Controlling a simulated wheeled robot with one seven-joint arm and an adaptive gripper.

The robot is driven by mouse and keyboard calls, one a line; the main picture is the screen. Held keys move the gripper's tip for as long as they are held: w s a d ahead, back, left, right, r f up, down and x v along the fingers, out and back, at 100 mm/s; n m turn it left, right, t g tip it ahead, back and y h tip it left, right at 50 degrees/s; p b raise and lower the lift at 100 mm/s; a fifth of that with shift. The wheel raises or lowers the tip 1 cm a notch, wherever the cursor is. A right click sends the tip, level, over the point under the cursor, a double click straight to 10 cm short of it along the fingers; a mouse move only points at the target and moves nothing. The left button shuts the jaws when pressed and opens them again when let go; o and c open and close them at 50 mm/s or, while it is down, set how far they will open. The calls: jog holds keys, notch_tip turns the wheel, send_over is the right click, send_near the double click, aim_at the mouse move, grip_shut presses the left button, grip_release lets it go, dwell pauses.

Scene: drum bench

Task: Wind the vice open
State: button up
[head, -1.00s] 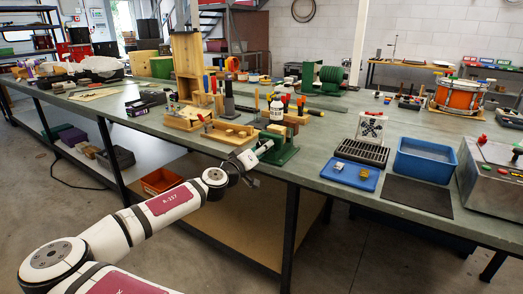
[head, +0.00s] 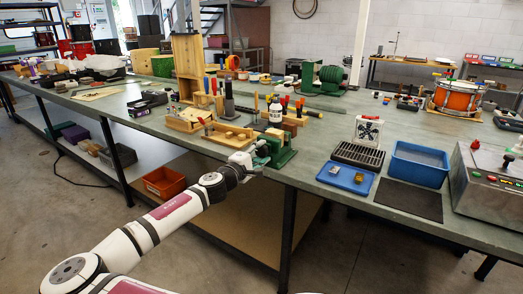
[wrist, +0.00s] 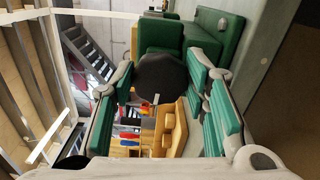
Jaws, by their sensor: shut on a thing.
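The green bench vice (head: 281,152) stands at the front edge of the bench, just past my gripper (head: 250,159) in the head view. In the wrist view the green vice body (wrist: 162,33) fills the top middle. A dark round knob (wrist: 160,78) in front of it sits between the green-padded fingers of my gripper (wrist: 163,95). My gripper is shut on this knob, one finger on each side. The head view does not show the knob clearly behind my gripper. The opening of the vice jaws cannot be made out.
Wooden blocks and trays (head: 228,134) with several tools stand just left of and behind the vice. A blue tray (head: 346,178), a dark grate (head: 358,155) and a blue bin (head: 419,164) lie to the right. An orange bin (head: 164,183) is on the lower shelf.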

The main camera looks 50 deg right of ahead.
jog(key=n+p, duration=0.3)
jog(key=n, duration=0.2)
jog(key=shift+r+n+p, duration=0.2)
jog(key=shift+n+p, duration=0.1)
jog(key=shift+p, duration=0.1)
jog(key=shift+n+p, duration=1.35)
jog(key=shift+n, duration=0.35)
jog(key=shift+w, duration=0.1)
jog(key=o, duration=1.1)
jog(key=shift+d+f, duration=0.1)
jog(key=shift+o, duration=0.2)
jog(key=s+a, duration=0.1)
jog(key=a, duration=1.1)
